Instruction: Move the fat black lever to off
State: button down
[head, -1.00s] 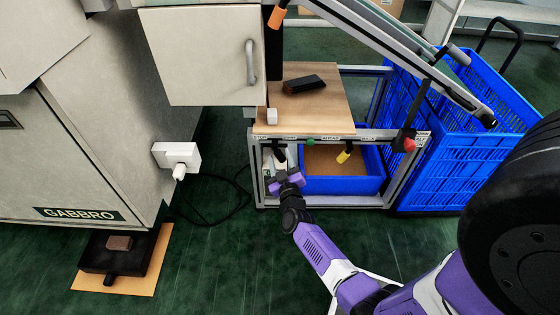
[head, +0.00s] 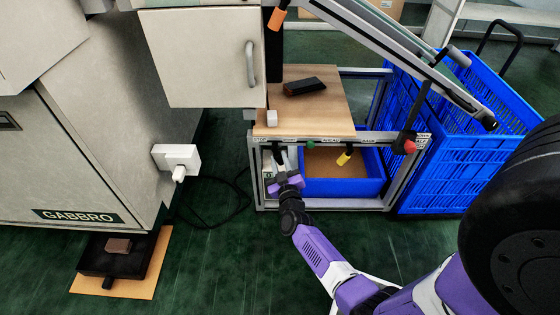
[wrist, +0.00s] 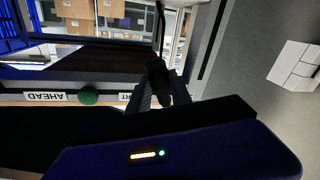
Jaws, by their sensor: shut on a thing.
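The fat black lever (head: 277,156) hangs under the front rail of the conveyor frame, at its left end. In the wrist view the lever (wrist: 157,79) stands between my two fingers, its dark end showing beyond them. My gripper (head: 284,160) reaches up to it from below and is shut on it. The wrist view also shows my gripper (wrist: 161,92) close around the lever. The fingers hide part of the lever, and I cannot read its off mark.
A green button (head: 311,146), a yellow-handled lever (head: 344,158) and a red button (head: 409,146) sit farther right along the labelled rail. A blue bin (head: 343,188) stands below. A white socket box (head: 176,157) is at the left.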

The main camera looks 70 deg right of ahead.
jog(key=shift+w+a+f+m+h+b, duration=0.15)
jog(key=shift+w+m+h+b, duration=0.4)
jog(key=shift+m, duration=1.1)
jog(key=shift+w+a+r+m+h+b, duration=0.1)
jog(key=shift+w+a+m+b, duration=0.2)
jog(key=shift+m+b, duration=0.9)
jog(key=shift+w+a+f+m+h+b, duration=0.15)
jog(key=shift+w+m+h+b, duration=0.25)
jog(key=shift+m, duration=1.65)
jog(key=shift+w+r, duration=0.1)
jog(key=shift+w, duration=0.05)
jog(key=c, duration=1.2)
grip_release()
jog(key=shift+o, duration=0.2)
